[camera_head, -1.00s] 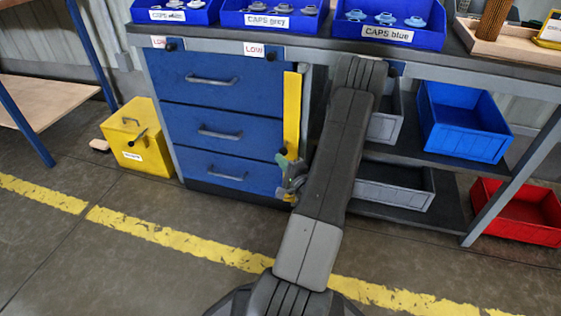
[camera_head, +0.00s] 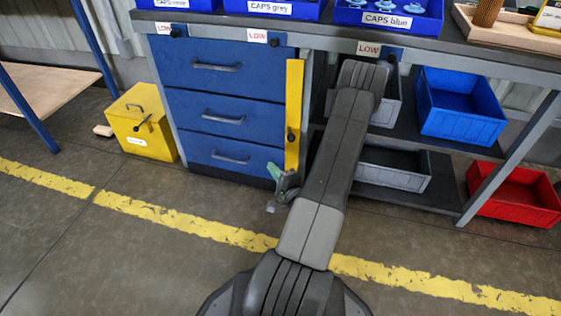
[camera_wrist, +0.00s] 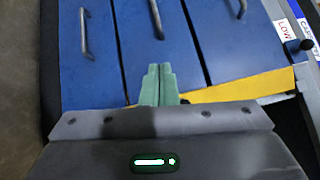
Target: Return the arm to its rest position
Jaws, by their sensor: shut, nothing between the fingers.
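My gripper (camera_head: 284,186) hangs low in front of the blue drawer cabinet, beside the lower end of the yellow strip. In the wrist view its green fingers (camera_wrist: 159,84) are together with nothing between them. My arm (camera_head: 331,160) reaches from the bottom of the head view up toward the bench and hides part of the shelves behind it. In the head view the gripper is small and partly behind the arm.
The blue drawer cabinet (camera_head: 220,95) has three handled drawers and a yellow strip (camera_head: 293,110). A yellow bin (camera_head: 155,145) stands left of it. Blue (camera_head: 470,128) and grey (camera_head: 375,179) crates sit on the right shelves, with a red crate (camera_head: 520,208) low at right. The striped floor in front is clear.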

